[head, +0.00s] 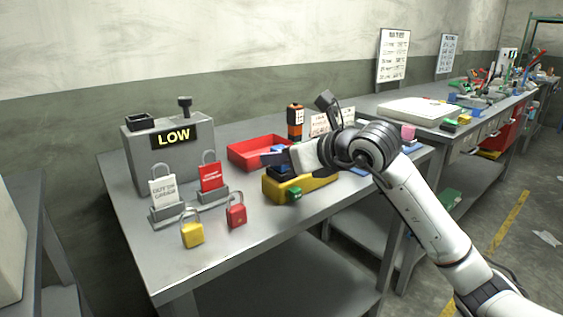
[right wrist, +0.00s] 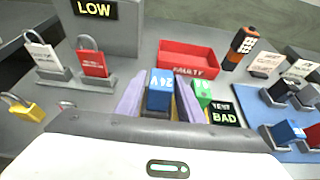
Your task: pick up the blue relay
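A blue relay marked 24V (right wrist: 160,88) sits upright on the yellow tester (head: 318,187); in the head view the relay is partly hidden by my right gripper. My right gripper (head: 272,158) is above the tester. In the right wrist view its two pale purple fingers (right wrist: 160,98) stand on either side of the blue relay, with a narrow gap showing on the right side. It looks open, not closed on the relay. A green relay (right wrist: 202,93) is just right of the right finger. Another blue block (right wrist: 291,131) sits on a blue mat. My left gripper is not in view.
A red tray marked FAULTY (right wrist: 188,58) lies behind the tester. A grey box reading LOW (head: 173,137), a yellow padlock (head: 192,235) and a red padlock (head: 236,215) stand left. A TEST BAD display (right wrist: 222,112) is beside the green relay. The front table edge is clear.

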